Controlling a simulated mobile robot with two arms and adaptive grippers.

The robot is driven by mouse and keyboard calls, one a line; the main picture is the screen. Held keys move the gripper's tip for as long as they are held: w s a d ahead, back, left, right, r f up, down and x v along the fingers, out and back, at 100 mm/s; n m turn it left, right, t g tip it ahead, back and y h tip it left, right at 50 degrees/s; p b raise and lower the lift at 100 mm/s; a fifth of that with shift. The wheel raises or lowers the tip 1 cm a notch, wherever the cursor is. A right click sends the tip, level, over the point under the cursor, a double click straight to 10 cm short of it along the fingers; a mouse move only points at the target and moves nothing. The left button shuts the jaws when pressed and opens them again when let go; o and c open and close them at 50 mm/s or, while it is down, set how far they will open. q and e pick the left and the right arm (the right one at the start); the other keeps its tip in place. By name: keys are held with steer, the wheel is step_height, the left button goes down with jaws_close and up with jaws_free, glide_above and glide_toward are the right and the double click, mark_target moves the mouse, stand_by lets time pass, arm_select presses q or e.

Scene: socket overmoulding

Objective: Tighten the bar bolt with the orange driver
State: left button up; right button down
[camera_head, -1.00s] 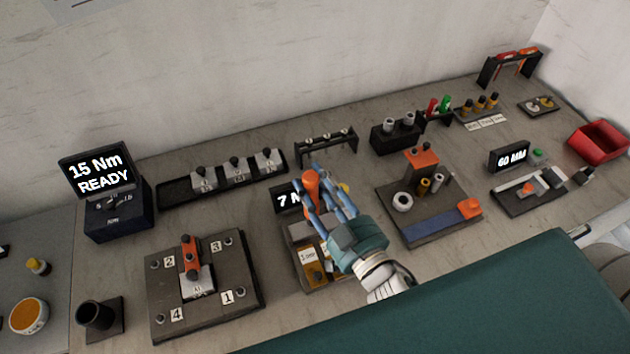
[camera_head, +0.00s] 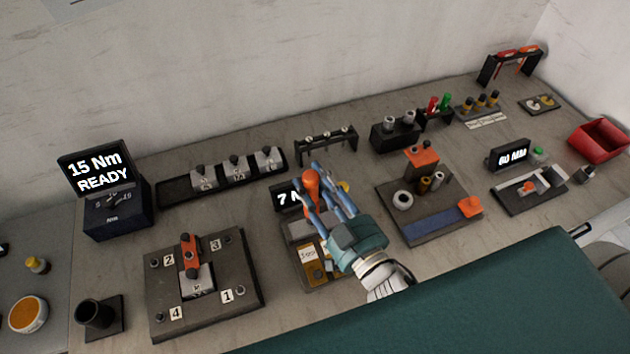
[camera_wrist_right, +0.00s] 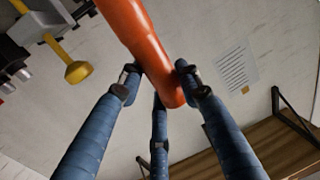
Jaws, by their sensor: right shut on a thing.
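My right gripper (camera_head: 328,200) is shut on the orange driver (camera_head: 312,183) and holds it over the station with the 7-something display. In the right wrist view the driver (camera_wrist_right: 145,45) lies between the blue fingers. The orange bar (camera_head: 189,250) sits on the dark plate (camera_head: 245,270) with corners marked 1 to 4, at the left. A metal block (camera_head: 198,281) with a label is under the bar's near end. A dark bolt head shows at the bar's top end; its seating cannot be told. The driver is well right of the bar, apart from it. My left gripper is not in view.
A torque unit (camera_head: 117,215) reading "15 Nm READY" stands behind the plate. A black cup (camera_head: 95,316) is at the plate's left. A fixture with a blue strip (camera_head: 440,225) is to the right of my gripper.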

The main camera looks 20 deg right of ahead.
steer(key=shift+f+b, duration=0.45)
steer(key=shift+f, duration=0.15)
stand_by(0.6)
steer(key=shift+s+f+b, duration=0.1)
steer(key=shift+f+b, duration=0.3)
steer(key=shift+f, duration=0.55)
stand_by(0.8)
steer(key=shift+r, duration=0.15)
steer(key=shift+r+p, duration=2.65)
steer(key=shift+r, duration=0.05)
